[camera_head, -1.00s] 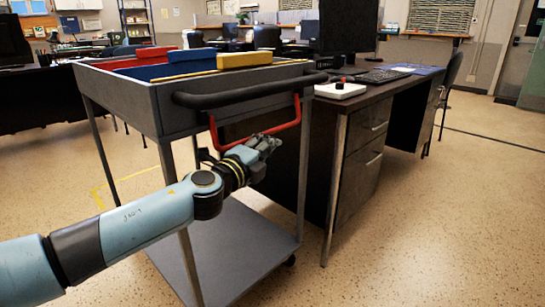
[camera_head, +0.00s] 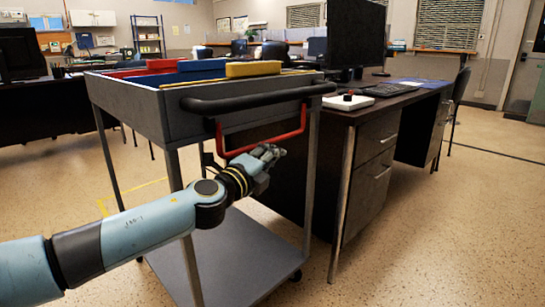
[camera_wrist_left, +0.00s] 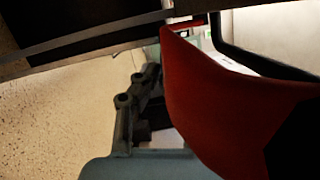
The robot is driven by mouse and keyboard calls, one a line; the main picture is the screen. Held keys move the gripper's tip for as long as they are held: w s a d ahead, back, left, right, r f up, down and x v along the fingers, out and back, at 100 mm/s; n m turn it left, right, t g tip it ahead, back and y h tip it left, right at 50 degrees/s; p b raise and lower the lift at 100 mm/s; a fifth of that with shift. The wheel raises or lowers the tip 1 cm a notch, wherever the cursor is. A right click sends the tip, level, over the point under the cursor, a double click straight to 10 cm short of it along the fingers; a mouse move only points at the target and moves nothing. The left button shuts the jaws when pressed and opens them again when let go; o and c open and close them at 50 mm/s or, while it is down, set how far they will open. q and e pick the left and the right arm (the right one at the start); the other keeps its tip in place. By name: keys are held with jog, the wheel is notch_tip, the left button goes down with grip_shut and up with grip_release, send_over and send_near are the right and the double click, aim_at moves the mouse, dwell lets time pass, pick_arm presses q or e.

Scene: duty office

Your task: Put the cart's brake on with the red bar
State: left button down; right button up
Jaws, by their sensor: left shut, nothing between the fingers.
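The grey cart (camera_head: 125,96) stands in front of me with a black push handle (camera_head: 250,100) along its near top edge. The red bar (camera_head: 292,137) is a U-shaped loop hanging below that handle. My left gripper (camera_head: 272,153) is shut and empty, at or just below the lower run of the red bar; I cannot tell whether they touch. In the left wrist view the red bar (camera_wrist_left: 215,95) is large and close, beside the dark gripper parts (camera_wrist_left: 140,105). My right gripper is not in view.
Red, blue and yellow pieces (camera_head: 253,69) sit in the cart's top. The cart's lower shelf (camera_head: 235,255) is empty. A dark desk (camera_head: 375,150) with a monitor (camera_head: 355,35) and a white box (camera_head: 347,102) stands close on the right. Speckled floor is clear at front right.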

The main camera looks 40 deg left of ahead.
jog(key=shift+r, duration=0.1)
